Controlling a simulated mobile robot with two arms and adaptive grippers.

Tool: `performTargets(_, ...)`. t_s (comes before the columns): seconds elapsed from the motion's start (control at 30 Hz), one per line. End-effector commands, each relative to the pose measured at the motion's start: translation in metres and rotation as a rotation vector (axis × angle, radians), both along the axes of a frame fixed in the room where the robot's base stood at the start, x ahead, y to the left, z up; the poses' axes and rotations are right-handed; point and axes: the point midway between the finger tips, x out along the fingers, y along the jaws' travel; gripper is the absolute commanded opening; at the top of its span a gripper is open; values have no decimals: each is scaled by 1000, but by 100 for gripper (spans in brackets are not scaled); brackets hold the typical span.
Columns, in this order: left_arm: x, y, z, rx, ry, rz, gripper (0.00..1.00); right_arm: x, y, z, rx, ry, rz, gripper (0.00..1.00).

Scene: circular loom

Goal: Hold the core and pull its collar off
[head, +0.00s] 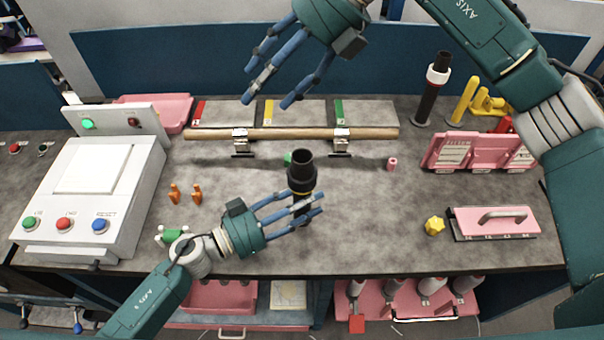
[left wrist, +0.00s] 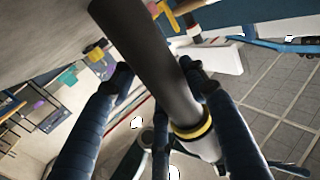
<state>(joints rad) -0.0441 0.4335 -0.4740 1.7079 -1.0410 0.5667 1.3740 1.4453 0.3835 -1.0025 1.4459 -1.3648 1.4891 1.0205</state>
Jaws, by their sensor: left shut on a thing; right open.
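My left gripper (head: 313,203) is shut on a dark core (head: 302,168), held roughly upright over the middle front of the bench. In the left wrist view the core (left wrist: 140,50) runs between my fingers. A dark band with a yellow ring (left wrist: 193,131) sits around it, with a paler section beyond; this looks like the collar. In the head view the yellow shows just above my fingers, and the core's lower part is partly hidden by them. My right gripper (head: 270,92) is open and empty, high at the back, apart from the core.
A wooden bar (head: 290,133) lies across two clamps behind the core. A dark post with a white and red ring (head: 438,75) stands at the back right. A white control box (head: 90,190) is left; a pink handled plate (head: 492,223) and yellow knob (head: 434,226) are right.

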Motion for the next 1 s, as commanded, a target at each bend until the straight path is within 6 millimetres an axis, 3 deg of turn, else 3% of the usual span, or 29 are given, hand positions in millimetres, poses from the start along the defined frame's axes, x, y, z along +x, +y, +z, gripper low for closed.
performTargets(0.13, 0, 1, -1, 2, 1, 1, 0, -34, -10, -27, -318, -2, 24, 66)
performTargets(0.4, 0, 0, -1, 2, 1, 1, 0, -52, -50, -47, -659, -29, -33, 66)
performTargets(0.67, 0, 0, -1, 1, 2, 0, 0, -53, -57, -64, -704, -31, -46, 66)
performTargets(1.0, 0, 0, -1, 0, 1, 0, 0, -54, -57, -113, -700, -30, -44, 66)
